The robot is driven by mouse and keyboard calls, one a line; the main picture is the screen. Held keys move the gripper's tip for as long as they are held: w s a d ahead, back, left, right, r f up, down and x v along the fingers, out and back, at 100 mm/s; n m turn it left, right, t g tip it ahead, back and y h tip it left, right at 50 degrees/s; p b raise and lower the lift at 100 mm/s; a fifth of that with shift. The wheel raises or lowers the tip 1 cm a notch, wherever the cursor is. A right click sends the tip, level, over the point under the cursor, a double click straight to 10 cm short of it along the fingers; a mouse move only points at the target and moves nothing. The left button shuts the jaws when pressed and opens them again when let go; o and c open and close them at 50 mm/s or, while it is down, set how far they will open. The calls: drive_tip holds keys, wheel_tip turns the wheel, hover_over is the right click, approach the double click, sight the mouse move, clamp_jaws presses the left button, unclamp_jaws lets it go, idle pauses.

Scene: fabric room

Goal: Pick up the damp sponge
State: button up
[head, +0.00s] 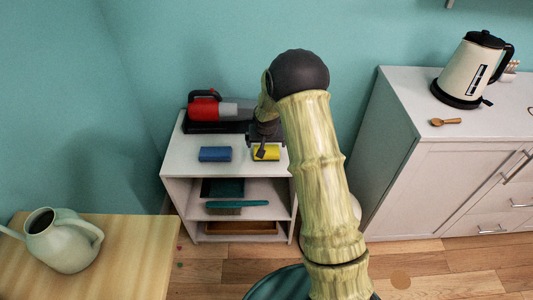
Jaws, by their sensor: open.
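Two sponge-like blocks lie on the top of a small white shelf unit (186,165). One is a blue block (215,154) near the front middle. The other is a yellow block (273,153) with a darker edge, farther right. I cannot tell from the picture which one is damp. My gripper (262,152) is open, at the yellow block and partly in front of it. The arm hides the right side of the shelf top. I cannot tell whether the fingers touch the yellow block.
A red and grey handheld vacuum (207,109) sits at the back of the shelf top. A teal brush (237,204) lies on a lower shelf. A watering can (65,241) stands on the wooden table at left. A kettle (470,70) and wooden scoop (446,122) are on the right cabinet.

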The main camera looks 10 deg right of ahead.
sight(266, 148)
drive_tip(key=shift+f, duration=0.15)
drive_tip(key=x, duration=0.5)
drive_tip(key=shift+s+b, duration=0.15)
drive_tip(key=shift+b, duration=0.15)
drive_tip(key=c, duration=0.8)
